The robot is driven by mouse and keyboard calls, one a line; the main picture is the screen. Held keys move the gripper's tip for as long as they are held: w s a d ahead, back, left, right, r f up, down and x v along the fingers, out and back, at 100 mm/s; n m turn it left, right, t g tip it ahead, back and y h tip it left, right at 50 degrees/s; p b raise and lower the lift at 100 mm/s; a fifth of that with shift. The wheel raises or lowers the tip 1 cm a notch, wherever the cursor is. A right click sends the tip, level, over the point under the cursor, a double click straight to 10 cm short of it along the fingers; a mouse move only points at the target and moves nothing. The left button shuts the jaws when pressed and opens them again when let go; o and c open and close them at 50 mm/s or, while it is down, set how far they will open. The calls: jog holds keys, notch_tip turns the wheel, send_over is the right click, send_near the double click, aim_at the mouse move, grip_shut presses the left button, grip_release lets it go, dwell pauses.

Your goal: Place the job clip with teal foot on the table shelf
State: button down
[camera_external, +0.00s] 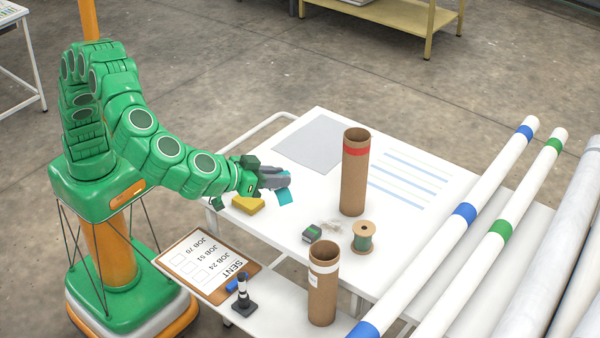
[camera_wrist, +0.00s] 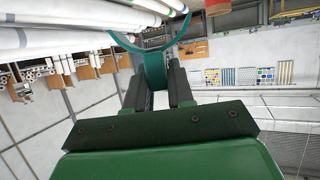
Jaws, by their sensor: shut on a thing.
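My gripper (camera_external: 275,180) is above the near left part of the white table. It is shut on the job clip with teal foot (camera_external: 284,196), whose teal part sticks out below the fingers. In the wrist view, the fingers (camera_wrist: 168,90) pinch the teal foot (camera_wrist: 155,70), and a thin curved teal arc (camera_wrist: 120,41) spreads beyond it. The clip is in the air, clear of the tabletop as far as I can tell. The white shelf (camera_external: 275,312) is at the table's near side, lower than the top.
A clipboard (camera_external: 208,262), a black stamp-like object (camera_external: 243,295) and a white-banded cardboard tube (camera_external: 322,290) occupy the shelf side. A red-banded tube (camera_external: 354,185), a twine spool (camera_external: 363,237) and a yellow block (camera_external: 248,204) are on the top. Long rolls (camera_external: 470,225) lie right.

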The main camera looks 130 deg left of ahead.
notch_tip(320, 180, down, 46)
jog(key=shift+f, duration=0.15)
dwell(1.0)
jog(key=shift+f, duration=0.6)
dwell(0.6)
jog(key=c, duration=0.9)
grip_release()
jog(key=shift+d, duration=0.1)
jog(key=shift+v, duration=3.85)
